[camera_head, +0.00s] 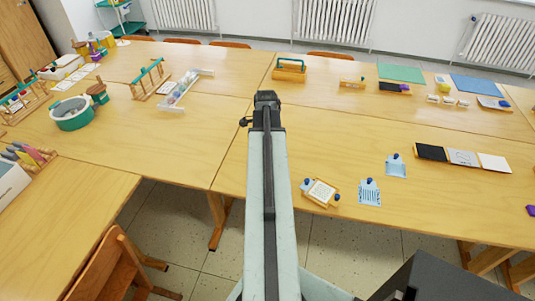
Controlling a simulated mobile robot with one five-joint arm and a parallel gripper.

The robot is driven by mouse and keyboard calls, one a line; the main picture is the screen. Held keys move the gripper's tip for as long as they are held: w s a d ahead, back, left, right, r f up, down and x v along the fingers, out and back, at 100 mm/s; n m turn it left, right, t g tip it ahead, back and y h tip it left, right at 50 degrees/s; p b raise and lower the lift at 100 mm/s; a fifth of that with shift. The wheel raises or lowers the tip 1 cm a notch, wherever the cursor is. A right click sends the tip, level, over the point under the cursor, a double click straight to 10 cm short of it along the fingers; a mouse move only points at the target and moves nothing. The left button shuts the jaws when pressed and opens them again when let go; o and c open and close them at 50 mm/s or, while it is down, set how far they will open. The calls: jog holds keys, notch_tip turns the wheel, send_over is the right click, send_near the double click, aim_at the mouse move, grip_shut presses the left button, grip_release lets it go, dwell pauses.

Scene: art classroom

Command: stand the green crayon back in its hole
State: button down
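My arm reaches straight out over the tables, and my gripper (266,101) is at its far end, dark and seen from behind. Its fingers are too small and hidden to tell whether they are open or shut. I cannot make out a green crayon or its hole with certainty. A wooden holder (45,159) at the left edge has several coloured sticks leaning in it, perhaps crayons. A small wooden tray (309,195) with a white dotted panel lies right of my arm; I cannot tell whether its dots are holes.
A teal-and-white tub (72,114), wooden racks (150,80) and a clear tray (181,93) stand on the left tables. A teal-handled wooden box (289,70) is behind my gripper. Blue cards (369,192) and black and white panels (431,152) lie right. Table surface around my gripper is clear.

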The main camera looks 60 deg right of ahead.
jog(key=shift+f+b, duration=0.7)
jog(key=shift+b, duration=0.05)
dwell(0.9)
jog(key=c, duration=1.3)
grip_release()
jog(key=shift+o, duration=1.1)
jog(key=shift+r, duration=0.1)
notch_tip(320, 180, up, 6)
jog(key=p, duration=0.6)
